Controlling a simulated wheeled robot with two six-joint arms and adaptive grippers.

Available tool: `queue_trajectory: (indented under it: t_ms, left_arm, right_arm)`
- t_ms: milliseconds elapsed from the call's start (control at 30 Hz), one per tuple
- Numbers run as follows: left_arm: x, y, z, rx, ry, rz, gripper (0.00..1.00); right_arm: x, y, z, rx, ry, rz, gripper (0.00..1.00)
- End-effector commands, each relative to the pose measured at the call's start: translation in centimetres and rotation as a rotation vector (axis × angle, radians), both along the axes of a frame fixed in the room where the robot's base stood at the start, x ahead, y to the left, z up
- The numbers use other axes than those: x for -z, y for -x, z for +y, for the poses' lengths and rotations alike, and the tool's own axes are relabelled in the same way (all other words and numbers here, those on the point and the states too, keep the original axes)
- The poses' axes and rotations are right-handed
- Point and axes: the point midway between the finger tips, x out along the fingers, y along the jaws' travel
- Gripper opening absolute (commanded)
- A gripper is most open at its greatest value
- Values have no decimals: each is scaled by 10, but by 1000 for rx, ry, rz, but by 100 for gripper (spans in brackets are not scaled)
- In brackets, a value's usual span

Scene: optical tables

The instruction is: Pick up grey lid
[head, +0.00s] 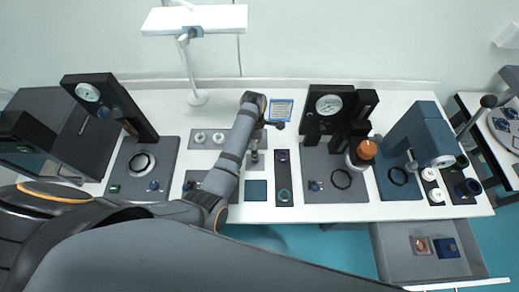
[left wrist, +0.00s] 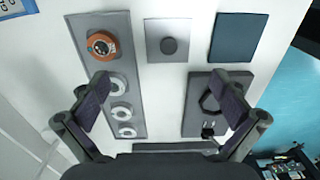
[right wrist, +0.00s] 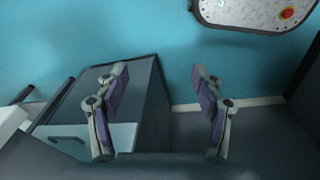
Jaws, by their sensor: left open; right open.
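A small dark grey round piece, which looks like the grey lid (left wrist: 168,45), sits on a light grey square pad (left wrist: 151,52) in the left wrist view. In the head view this spot is beside my left arm, and only a small part shows. My left gripper (left wrist: 170,86) is open and empty, with its fingers spread wide; the lid lies beyond the fingertips, between their lines. My right gripper (right wrist: 160,80) is open and empty, away from the table top, with floor and a cabinet below.
Near the lid are a long grey plate with an orange-rimmed round piece (left wrist: 102,45) and white rings, a dark blue square (left wrist: 238,37) and a pad with a black ring. Black machines and a blue-grey one (head: 418,130) stand around. A drawer (head: 395,255) is open at right.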

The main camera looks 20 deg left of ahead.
Motion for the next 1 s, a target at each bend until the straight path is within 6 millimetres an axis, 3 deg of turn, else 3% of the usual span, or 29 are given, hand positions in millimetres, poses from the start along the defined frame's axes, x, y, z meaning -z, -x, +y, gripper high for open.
queue_trajectory:
  t_ms: [67,300,367,467,633,733,833,1000]
  left_arm:
    - [2,1,0,0,0,2,100]
    - [40,1,0,0,-2,5,100]
    - [47,1,0,1,-1,2,100]
    - [53,1,0,1,0,0,100]
    - [57,1,0,1,-1,1,100]
    - [70,2,-1,2,-1,4,100]
    - [96,1,-3,1,0,2,100]
    - [108,1,-2,1,0,-1,100]
  right_arm:
    - [0,4,1,0,-2,5,68]
    - [4,58,3,4,-4,85,68]
    - [4,65,3,4,-3,95,68]
    - [4,62,3,4,-4,91,68]
    - [2,24,3,2,-4,32,68]
    - [1,11,3,1,-4,12,68]
    - [24,14,2,1,-3,17,68]
    - [41,40,1,2,-1,57,68]
